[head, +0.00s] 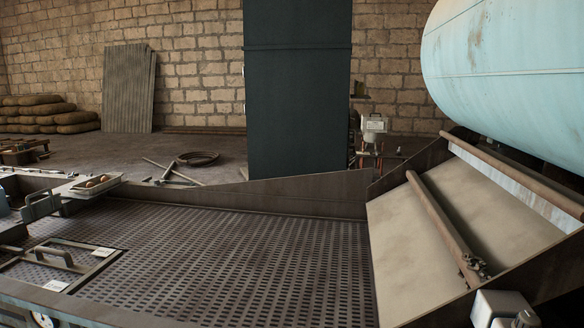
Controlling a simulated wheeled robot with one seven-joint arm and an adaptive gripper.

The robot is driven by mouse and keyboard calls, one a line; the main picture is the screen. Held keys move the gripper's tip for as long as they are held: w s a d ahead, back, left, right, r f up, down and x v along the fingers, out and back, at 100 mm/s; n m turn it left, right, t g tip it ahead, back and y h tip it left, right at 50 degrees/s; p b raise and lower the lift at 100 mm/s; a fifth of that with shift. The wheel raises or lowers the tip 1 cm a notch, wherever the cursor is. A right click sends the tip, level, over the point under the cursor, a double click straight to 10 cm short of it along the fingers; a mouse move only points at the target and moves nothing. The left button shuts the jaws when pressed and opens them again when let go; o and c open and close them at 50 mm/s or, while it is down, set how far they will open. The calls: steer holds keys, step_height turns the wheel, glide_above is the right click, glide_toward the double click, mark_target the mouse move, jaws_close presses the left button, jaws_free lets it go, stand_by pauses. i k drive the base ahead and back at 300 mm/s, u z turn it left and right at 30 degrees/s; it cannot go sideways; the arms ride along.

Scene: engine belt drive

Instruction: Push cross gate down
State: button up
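I cannot tell for certain which part is the cross gate. A flat frame with a raised bar handle (62,258) and pale labels lies on the perforated deck (230,262) at the lower left. Another upright handle (41,204) stands behind it at the left edge. At the right, a rusty round bar (440,222) runs across a pale sloping belt (412,252), with a dark fitting (473,266) at its near end. My gripper is not in view.
A pale blue tank (510,40) hangs at the upper right above a second rusty roller (510,174). A white box (503,308) sits at the lower right. The middle deck is clear.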

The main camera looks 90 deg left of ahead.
mark_target(30, 213)
steer(key=k, duration=2.15)
steer(key=u, duration=3.5)
